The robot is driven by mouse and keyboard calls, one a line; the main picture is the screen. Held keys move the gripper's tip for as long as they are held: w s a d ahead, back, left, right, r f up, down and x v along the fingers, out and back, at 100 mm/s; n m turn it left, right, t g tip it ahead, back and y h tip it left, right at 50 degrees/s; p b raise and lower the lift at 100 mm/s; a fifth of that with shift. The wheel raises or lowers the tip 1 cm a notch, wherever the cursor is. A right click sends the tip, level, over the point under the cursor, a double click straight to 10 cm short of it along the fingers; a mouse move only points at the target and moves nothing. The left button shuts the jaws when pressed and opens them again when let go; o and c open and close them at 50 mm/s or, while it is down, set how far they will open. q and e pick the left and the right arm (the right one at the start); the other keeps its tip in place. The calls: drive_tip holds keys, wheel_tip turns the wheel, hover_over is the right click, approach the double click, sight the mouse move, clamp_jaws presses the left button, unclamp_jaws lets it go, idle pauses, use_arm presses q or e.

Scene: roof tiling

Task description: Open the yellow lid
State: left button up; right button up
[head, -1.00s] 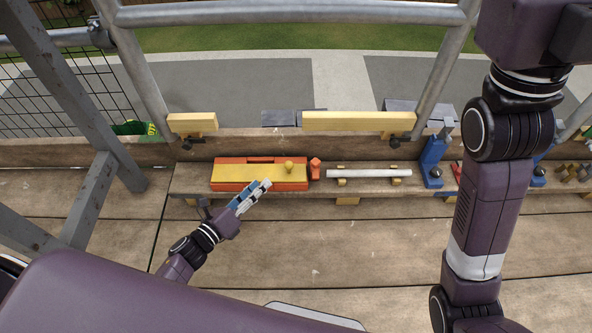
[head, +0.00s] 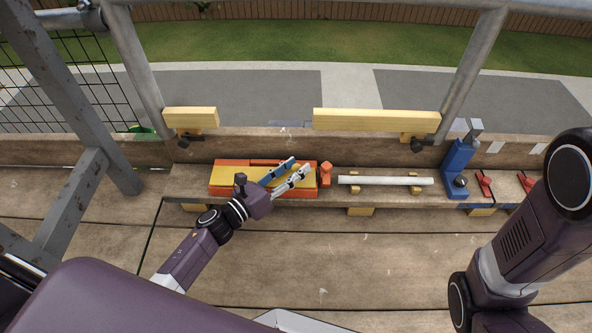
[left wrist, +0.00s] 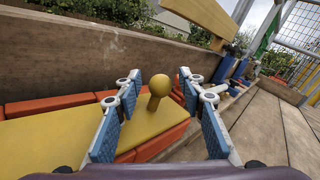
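The yellow lid (head: 220,177) lies flat and closed on a long orange box (head: 226,192) on the narrow plank shelf. A round yellow knob (left wrist: 159,85) stands on the lid in the left wrist view; my gripper hides it in the head view. My left gripper (head: 298,167) reaches over the right part of the lid. Its blue-padded fingers are open, and the knob shows between them in the left wrist view, with visible gaps on both sides. My right arm shows at the right of the head view, but its gripper is out of frame.
A small orange piece (head: 325,174) stands just right of the box. Beyond it are a white rod (head: 385,180) on yellow supports and a blue upright tool (head: 458,165). Yellow rails (head: 376,120) and metal posts stand behind. The wooden floor in front is clear.

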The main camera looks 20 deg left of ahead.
use_arm(q)
drive_tip(key=shift+w+d, duration=0.15)
drive_tip(key=shift+w, duration=0.15)
clamp_jaws()
idle(0.3)
